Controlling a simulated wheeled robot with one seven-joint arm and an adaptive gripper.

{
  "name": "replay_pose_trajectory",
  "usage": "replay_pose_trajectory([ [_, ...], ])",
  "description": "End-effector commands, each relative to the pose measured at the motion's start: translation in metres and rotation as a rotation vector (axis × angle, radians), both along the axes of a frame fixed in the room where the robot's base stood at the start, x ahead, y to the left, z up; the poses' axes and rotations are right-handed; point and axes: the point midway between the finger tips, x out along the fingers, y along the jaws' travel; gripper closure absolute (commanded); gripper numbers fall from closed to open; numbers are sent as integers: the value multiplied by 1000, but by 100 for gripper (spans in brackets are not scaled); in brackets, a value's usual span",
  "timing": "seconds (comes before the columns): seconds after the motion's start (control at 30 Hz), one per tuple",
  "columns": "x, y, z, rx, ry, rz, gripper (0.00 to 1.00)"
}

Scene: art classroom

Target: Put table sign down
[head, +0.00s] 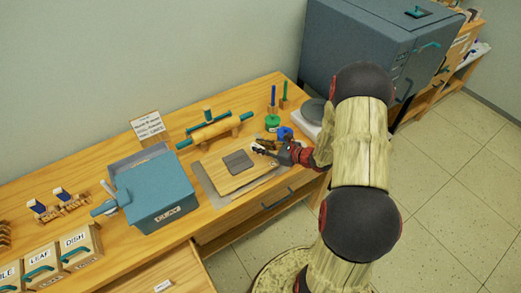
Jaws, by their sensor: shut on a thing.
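My gripper (272,147) is at the right end of the wooden table (226,170), over the far right corner of a board. It is shut on a small pale thing, which I take as the table sign (259,150). The fingers and the small size hide most of it, and I cannot tell whether it touches the board or table. The board (230,184) is light wood on a grey mat, with a dark grey slab (238,162) on it.
A blue box (155,190) with a crank and a text card (147,126) stand left. A rolling pin (215,130) on a stand lies behind the board. A green pot (272,123), a blue item (286,133) and a grey disc (315,110) are close behind my gripper.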

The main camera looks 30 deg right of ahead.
Motion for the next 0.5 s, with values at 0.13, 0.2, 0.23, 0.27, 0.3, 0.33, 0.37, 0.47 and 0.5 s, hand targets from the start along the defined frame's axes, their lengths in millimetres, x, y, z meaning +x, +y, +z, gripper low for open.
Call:
replay_pose_trajectory([
  [0.13,0,0,-5,-1,-1,-1,97],
  [0.2,0,0,-4,0,-1,0,97],
  [0.23,0,0,-4,0,-1,0,97],
  [0.27,0,0,-4,0,-1,0,97],
  [0.3,0,0,-5,0,-1,0,97],
  [0.33,0,0,-6,0,-1,0,97],
  [0.37,0,0,-7,0,-1,0,97],
  [0.47,0,0,-8,0,-1,0,82],
  [0.5,0,0,-8,0,-1,0,80],
])
